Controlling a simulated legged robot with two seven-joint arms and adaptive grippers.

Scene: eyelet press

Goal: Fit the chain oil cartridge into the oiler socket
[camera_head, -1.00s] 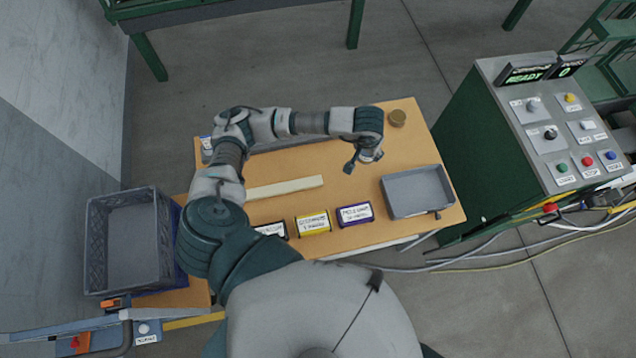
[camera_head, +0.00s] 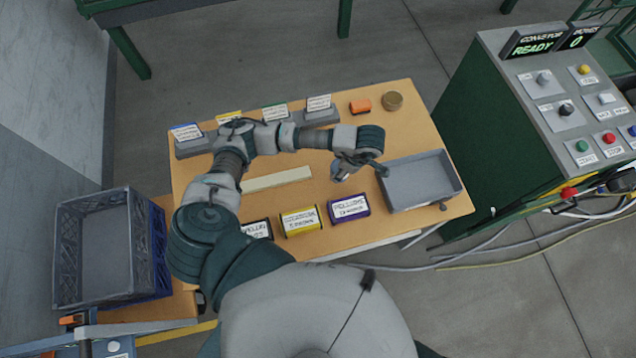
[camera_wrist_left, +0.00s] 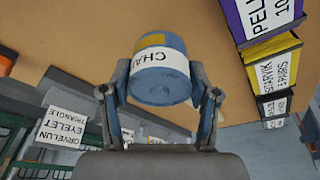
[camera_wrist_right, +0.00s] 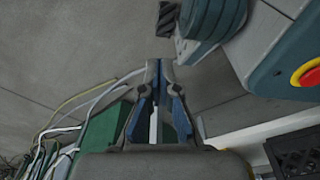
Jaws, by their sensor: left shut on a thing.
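The cartridge is a blue cylinder (camera_wrist_left: 160,85) with a yellow patch and a white label starting "CHA", shown in the left wrist view. My left gripper (camera_wrist_left: 160,95) is shut around its sides. In the head view, my left gripper (camera_head: 347,168) is above the table's middle right, left of the grey tray; the cartridge is mostly hidden there. My right gripper (camera_wrist_right: 156,68) shows only in its wrist view, over the floor, fingertips together with nothing between them. I cannot make out the oiler socket in any view.
The table (camera_head: 425,125) holds a grey tray (camera_head: 422,182), labelled yellow (camera_head: 300,221) and purple (camera_head: 349,207) boxes, a pale bar (camera_head: 277,180), an orange block (camera_head: 360,106) and a brown round tin (camera_head: 392,100). A crate (camera_head: 108,250) stands left; a green control cabinet (camera_head: 480,130) stands right.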

